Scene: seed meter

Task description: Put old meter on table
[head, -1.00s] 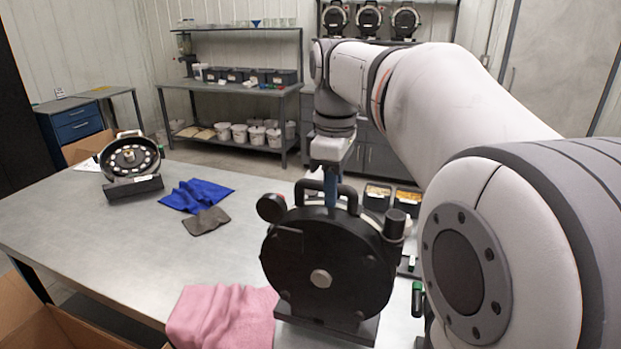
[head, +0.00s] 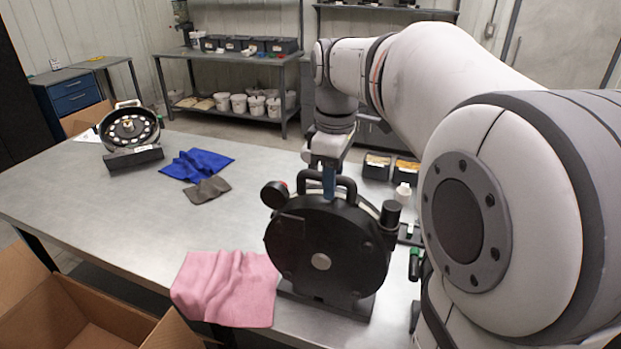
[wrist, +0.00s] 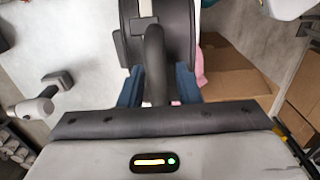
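A round black meter (head: 300,246) stands upright on a dark base (head: 322,302) near the table's front edge, a hub bolt at its centre. My gripper (head: 330,185) is above it, its blue fingers reaching down at the meter's top handle. In the wrist view the handle (wrist: 155,62) runs between my two fingers (wrist: 159,88). A narrow gap shows on its right side, so the fingers look open around it. A second meter (head: 129,127), with its holed disc face showing, sits in a dark stand (head: 133,159) at the table's left end. Which meter is old cannot be told.
The grey table (head: 120,212) has bare room between the meters. A blue cloth (head: 197,164), a grey cloth (head: 206,190) and a pink cloth (head: 226,287) lie on it. An open cardboard box (head: 85,318) is at the front left. Small bins (head: 376,167) and a white bottle (head: 402,192) are behind the near meter.

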